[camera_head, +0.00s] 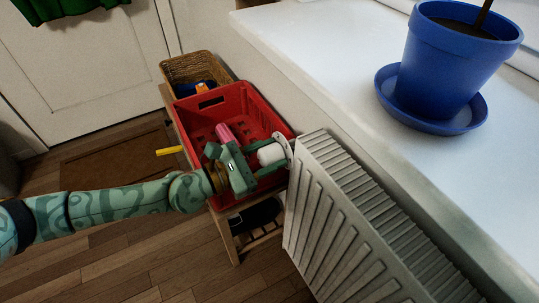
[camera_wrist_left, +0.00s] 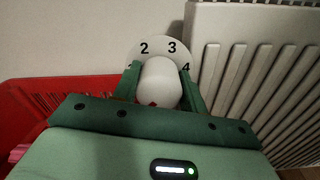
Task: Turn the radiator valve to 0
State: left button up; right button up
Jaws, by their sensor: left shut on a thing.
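The radiator valve (camera_head: 271,154) is a white knob at the upper left end of the white radiator (camera_head: 345,225). A numbered dial disc (camera_head: 289,146) sits behind it. My left gripper (camera_head: 258,160) is shut on the knob. In the left wrist view the knob (camera_wrist_left: 160,83) lies between the two green fingers, with a small red mark low on its face. The dial disc (camera_wrist_left: 150,47) shows 2 and 3 at the top and 4 at the right; a number at the left is partly covered by a finger. The lower dial is hidden. My right gripper is not in view.
A red crate (camera_head: 240,100) stands on a wooden bench just behind the gripper, with a wicker basket (camera_head: 188,68) beyond it. A white sill (camera_head: 330,40) with a blue plant pot (camera_head: 455,65) runs along the right. Open wooden floor lies at the lower left.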

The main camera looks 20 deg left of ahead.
pick_arm(q)
jog(key=shift+f, duration=0.1)
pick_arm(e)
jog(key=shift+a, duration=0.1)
pick_arm(q)
jog(key=o, duration=1)
jog(key=p+v, duration=0.2)
jog(key=v, duration=1.4)
jog(key=shift+s+a+p, duration=0.15)
jog(key=shift+p, duration=0.2)
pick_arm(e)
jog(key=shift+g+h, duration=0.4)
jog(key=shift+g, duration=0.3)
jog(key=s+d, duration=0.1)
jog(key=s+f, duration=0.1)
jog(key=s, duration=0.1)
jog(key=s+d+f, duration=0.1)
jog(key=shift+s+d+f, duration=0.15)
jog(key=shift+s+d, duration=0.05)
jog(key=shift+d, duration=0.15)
